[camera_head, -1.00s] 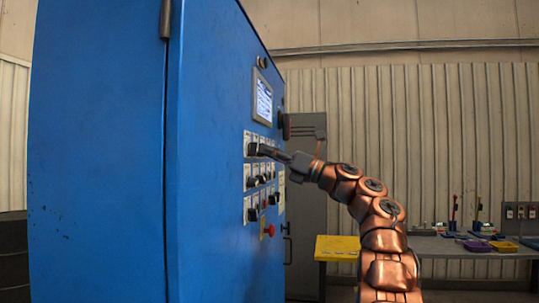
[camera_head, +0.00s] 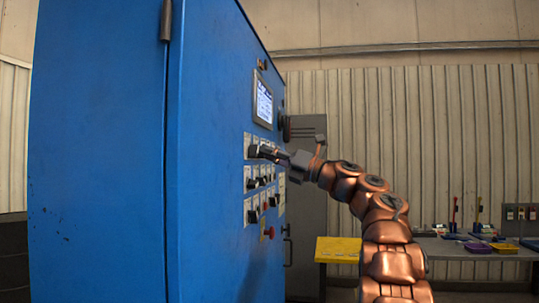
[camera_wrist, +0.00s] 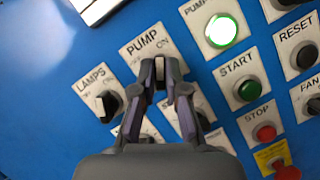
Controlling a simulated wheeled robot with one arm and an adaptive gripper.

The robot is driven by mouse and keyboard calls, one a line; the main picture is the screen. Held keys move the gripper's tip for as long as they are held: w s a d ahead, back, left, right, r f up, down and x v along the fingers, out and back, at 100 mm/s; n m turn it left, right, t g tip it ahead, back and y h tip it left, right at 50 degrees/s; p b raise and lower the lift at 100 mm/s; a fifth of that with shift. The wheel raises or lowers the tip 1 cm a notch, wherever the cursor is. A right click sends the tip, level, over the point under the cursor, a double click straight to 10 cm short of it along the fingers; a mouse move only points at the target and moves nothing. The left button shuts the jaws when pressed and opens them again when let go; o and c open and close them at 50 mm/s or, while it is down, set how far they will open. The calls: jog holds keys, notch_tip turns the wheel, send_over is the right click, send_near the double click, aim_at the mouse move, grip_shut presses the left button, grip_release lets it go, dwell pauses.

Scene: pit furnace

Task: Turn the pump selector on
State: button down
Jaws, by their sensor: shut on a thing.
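The pump selector's plate (camera_wrist: 144,40), marked PUMP with ON at its right, shows in the wrist view on the blue cabinet (camera_head: 110,150). My gripper (camera_wrist: 160,72) is in front of this plate, its fingers shut on the selector's knob, which the fingers mostly hide. I cannot tell the knob's exact angle. In the head view my gripper (camera_head: 275,153) reaches the upper row of controls on the cabinet's panel from the right.
The lamps selector (camera_wrist: 107,103) sits left of my gripper. A lit green pump lamp (camera_wrist: 221,30), a green START button (camera_wrist: 248,89) and a red STOP button (camera_wrist: 265,132) sit to the right. A screen (camera_head: 263,101) is above the panel. A yellow-topped table (camera_head: 337,249) stands behind.

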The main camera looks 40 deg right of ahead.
jog(key=c, duration=1.2)
grip_release()
jog(key=shift+s+d, duration=0.1)
jog(key=shift+s, duration=0.05)
jog(key=v, duration=1.1)
jog(key=shift+s+d+f, duration=0.15)
jog(key=shift+s+f, duration=0.05)
jog(key=shift+s, duration=0.05)
